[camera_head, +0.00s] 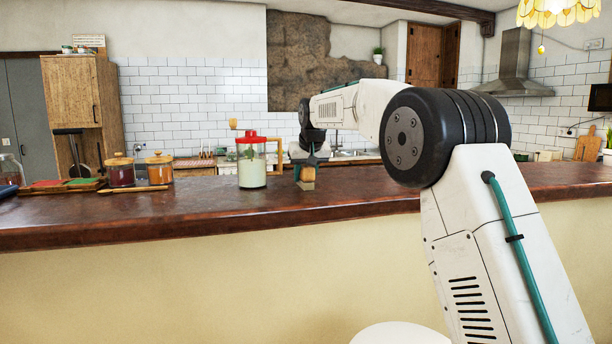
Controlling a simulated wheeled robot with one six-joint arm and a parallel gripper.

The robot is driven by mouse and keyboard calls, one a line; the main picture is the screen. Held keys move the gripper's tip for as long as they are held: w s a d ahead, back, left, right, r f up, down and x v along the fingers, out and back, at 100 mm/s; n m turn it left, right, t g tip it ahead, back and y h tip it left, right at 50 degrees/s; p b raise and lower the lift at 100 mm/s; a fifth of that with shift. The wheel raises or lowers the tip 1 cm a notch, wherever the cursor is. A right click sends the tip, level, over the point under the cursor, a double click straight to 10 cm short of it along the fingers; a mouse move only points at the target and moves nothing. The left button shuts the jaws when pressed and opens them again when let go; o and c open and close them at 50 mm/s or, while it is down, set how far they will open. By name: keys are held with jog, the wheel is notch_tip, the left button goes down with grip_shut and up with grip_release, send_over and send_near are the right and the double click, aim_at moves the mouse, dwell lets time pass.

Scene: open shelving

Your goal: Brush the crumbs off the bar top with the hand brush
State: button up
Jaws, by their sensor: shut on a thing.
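The dark brown bar top (220,208) runs across the whole view. My gripper (308,165) is above its middle, small and seen from behind my arm. It is shut on the hand brush (308,174), a small orange-brown block with a pale lower part. The brush's lower end is at or just above the bar top; I cannot tell if it touches. No crumbs can be made out at this distance.
A clear jar with a red lid (252,168) stands just left of my gripper. Farther left are two lidded jars, one dark red (121,175) and one orange (159,172), a wooden utensil (133,189) and a tray (45,190). The bar's front strip is clear.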

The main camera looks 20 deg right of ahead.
aim_at(315, 171)
jog(key=shift+w+f, duration=0.2)
jog(key=shift+w, duration=1.3)
jog(key=shift+d, duration=0.8)
jog(key=shift+s+r, duration=0.15)
jog(key=shift+s, duration=1.6)
jog(key=shift+s+r, duration=0.15)
jog(key=shift+s, duration=1.6)
jog(key=shift+s+f, duration=0.15)
jog(key=shift+s, duration=1.8)
jog(key=shift+d, duration=0.8)
jog(key=shift+w, duration=5.45)
notch_tip(315, 171, up, 6)
